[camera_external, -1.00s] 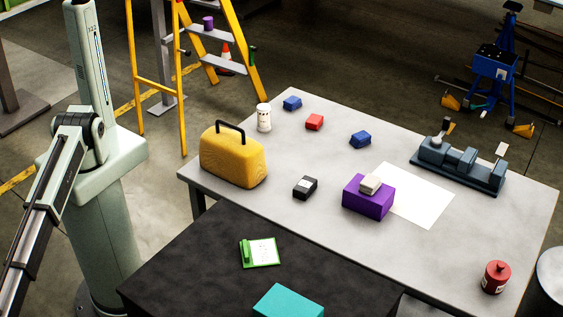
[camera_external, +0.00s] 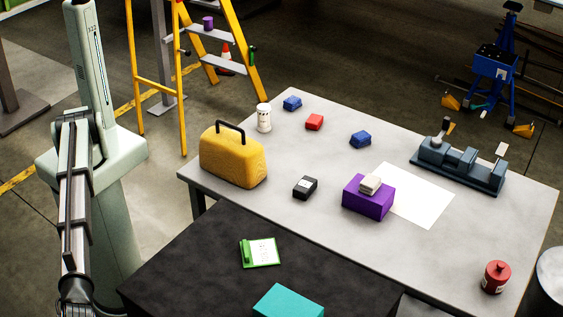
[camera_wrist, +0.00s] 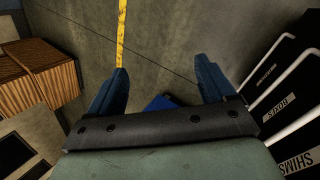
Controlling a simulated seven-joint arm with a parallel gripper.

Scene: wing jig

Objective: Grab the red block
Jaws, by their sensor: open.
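The red block (camera_external: 314,122) lies on the grey table (camera_external: 430,255) toward its far left side, between two blue blocks. My gripper (camera_wrist: 163,80) is open in the wrist view, its two blue fingers spread wide with nothing between them but the floor beyond. In the external view my arm hangs at the left, and its lower end is at the bottom left edge, well away from the table and the red block. The red block is not in the wrist view.
Blue blocks (camera_external: 292,103) and (camera_external: 360,139) flank the red block. A white canister (camera_external: 264,118) and yellow case (camera_external: 233,157) stand to its left. A black box (camera_external: 305,187) and purple box (camera_external: 368,199) are nearer. Wooden boxes (camera_wrist: 35,75) and labelled black bins (camera_wrist: 275,75) flank my gripper.

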